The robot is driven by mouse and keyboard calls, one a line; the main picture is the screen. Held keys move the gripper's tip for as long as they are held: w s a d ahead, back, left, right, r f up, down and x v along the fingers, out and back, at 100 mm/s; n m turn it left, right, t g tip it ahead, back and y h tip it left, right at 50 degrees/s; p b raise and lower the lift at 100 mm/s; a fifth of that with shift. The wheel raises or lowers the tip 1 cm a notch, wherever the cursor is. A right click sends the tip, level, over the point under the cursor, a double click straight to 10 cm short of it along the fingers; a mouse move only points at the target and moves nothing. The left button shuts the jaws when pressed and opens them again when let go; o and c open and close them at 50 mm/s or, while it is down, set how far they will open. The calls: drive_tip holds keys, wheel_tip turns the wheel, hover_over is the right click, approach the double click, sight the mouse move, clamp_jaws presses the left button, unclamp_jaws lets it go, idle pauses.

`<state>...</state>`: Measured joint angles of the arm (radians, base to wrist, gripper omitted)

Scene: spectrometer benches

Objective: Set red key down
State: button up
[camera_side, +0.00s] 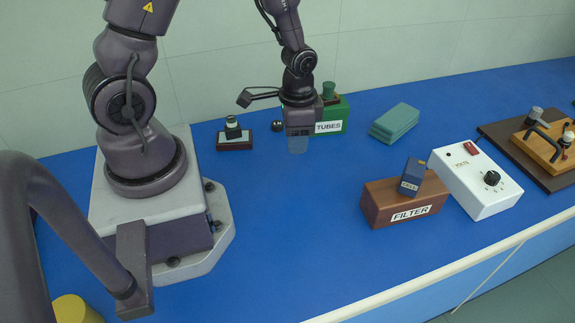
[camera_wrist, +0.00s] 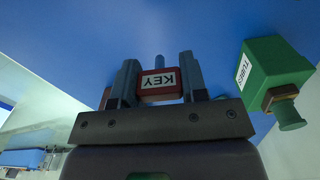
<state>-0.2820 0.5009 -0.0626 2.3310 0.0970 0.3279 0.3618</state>
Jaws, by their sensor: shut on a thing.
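The red key (camera_wrist: 160,84) is a small red block with a white KEY label and a grey-blue stem pointing away from the gripper. In the wrist view it sits between the two fingers of my gripper (camera_wrist: 159,82), which is shut on it. In the side view my gripper (camera_side: 298,146) is at the back of the blue bench, in front of the green TUBES block (camera_side: 330,126). The key cannot be made out there. I cannot tell whether it touches the bench.
The TUBES block also shows right of my gripper in the wrist view (camera_wrist: 262,72). A dark red block (camera_side: 235,145) with a cylinder stands to the left. A brown FILTER block (camera_side: 385,204), blue CELL block (camera_side: 411,178), white VOLTS box (camera_side: 480,190) and teal slabs (camera_side: 395,122) are right. The bench middle is clear.

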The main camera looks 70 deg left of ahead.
sight(288, 166)
drive_tip(key=shift+s+a+f+n, duration=0.1)
drive_tip(key=shift+a+f+n, duration=0.45)
drive_tip(key=shift+f, duration=0.85)
drive_tip(key=shift+s+a+f+n, duration=0.1)
drive_tip(key=shift+a+f+n, duration=0.2)
drive_tip(key=shift+a+f, duration=0.75)
drive_tip(key=shift+a+f+n, duration=0.25)
drive_tip(key=shift+f+n, duration=0.2)
drive_tip(key=shift+f, duration=1.25)
drive_tip(key=shift+f, duration=0.1)
drive_tip(key=o, duration=0.9)
